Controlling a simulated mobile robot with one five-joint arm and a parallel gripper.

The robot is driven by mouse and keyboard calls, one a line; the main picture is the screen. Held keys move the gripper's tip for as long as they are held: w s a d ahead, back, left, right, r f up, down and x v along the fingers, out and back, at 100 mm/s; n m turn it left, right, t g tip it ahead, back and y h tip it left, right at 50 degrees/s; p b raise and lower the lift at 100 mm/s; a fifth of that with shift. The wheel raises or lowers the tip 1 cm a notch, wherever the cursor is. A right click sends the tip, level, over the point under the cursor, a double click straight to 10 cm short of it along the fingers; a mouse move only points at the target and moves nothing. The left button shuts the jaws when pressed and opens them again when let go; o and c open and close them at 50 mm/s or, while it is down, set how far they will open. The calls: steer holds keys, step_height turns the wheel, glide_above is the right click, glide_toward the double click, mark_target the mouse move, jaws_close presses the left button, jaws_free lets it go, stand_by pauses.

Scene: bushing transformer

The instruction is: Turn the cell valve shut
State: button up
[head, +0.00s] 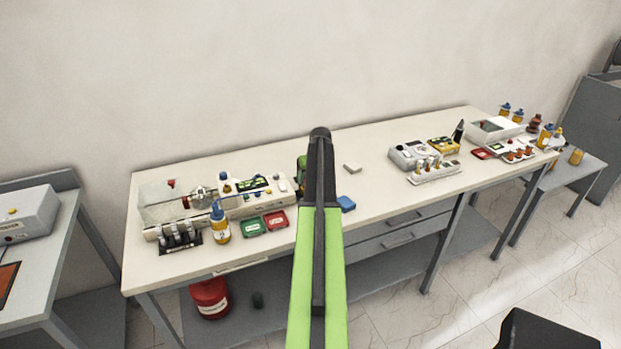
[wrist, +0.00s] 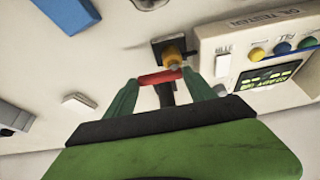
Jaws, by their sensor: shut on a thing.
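The cell valve shows in the wrist view as a red handle bar (wrist: 160,76) in front of a yellow-orange body (wrist: 172,54) on a dark square plate. My gripper (wrist: 160,80) has its two green fingers on either end of the red handle, shut on it. The handle lies nearly crosswise in the picture. In the head view my arm hides the valve and most of the gripper; only a bit of green (head: 302,163) shows beside the arm.
The oil tester (wrist: 222,42), with coloured buttons and a lit display, stands close right of the valve. On the bench (head: 375,190), a blue block (head: 346,204) and a small pale block (head: 352,168) lie right of my arm. Bottles and trays stand further left and right.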

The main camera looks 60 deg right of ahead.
stand_by(0.4)
steer(key=o, duration=1.4)
steer(key=p+v, duration=1.6)
steer(key=v, duration=0.1)
steer(key=shift+s+d+r, duration=0.1)
steer(key=shift+s+r, duration=0.05)
steer(key=shift+r, duration=0.1)
